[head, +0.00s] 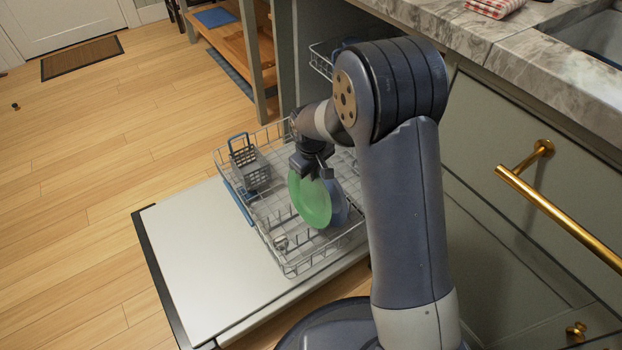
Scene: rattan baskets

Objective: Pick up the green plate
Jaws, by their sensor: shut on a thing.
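The green plate (311,203) stands on edge, upright and slightly tilted, over the lower dishwasher rack (262,222). My gripper (311,172) points down at the plate's top edge and is shut on it. The arm comes in from the right and above. A blue-grey plate (341,204) stands just behind and to the right of the green one, partly hidden by it. I cannot tell whether the green plate's lower edge touches the rack.
A grey cutlery basket (248,166) with a blue handle sits at the rack's left. The open dishwasher door (190,260) lies flat below. Counter and drawers with gold handles (560,215) stand at the right.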

